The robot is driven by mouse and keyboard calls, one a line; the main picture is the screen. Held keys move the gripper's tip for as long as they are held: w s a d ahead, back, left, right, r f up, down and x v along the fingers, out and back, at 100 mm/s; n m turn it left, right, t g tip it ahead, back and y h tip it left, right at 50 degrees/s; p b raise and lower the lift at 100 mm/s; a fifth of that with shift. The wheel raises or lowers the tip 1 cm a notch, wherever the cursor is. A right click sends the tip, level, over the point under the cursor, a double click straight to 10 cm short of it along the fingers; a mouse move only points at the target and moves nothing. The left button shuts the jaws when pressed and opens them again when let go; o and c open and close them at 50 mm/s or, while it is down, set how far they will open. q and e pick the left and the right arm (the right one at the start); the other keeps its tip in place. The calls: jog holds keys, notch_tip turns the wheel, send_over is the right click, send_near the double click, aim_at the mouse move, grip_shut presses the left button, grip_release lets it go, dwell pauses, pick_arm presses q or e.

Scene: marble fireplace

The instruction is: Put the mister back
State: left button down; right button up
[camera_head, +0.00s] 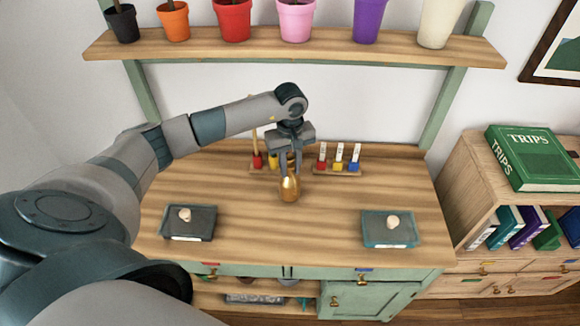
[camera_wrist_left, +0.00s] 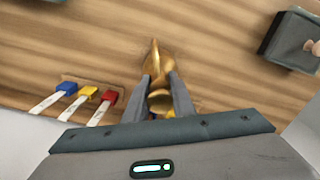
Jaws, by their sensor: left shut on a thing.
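The mister (camera_head: 289,188) is a small golden, rounded thing near the middle of the wooden worktop in the head view. My left gripper (camera_head: 290,173) comes down over it from behind and is shut on its upper part. In the left wrist view the mister (camera_wrist_left: 158,75) lies between the two grey fingers of the gripper (camera_wrist_left: 160,92), its pointed part beyond the tips. Whether its base touches the worktop is hard to tell. My right gripper is not in view.
Several pots line the shelf (camera_head: 290,48) above. The front middle of the worktop (camera_head: 285,235) is clear.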

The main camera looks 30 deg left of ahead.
aim_at(290, 157)
pick_arm(q)
jog(key=shift+f+b, duration=0.3)
jog(key=c, duration=1.4)
grip_release()
jog(key=shift+r+b, duration=0.45)
jog(key=shift+r, duration=0.4)
notch_tip(290, 157, up, 5)
jog(key=shift+r+b, duration=0.1)
jog(key=shift+b, duration=0.95)
jog(key=shift+r, duration=0.35)
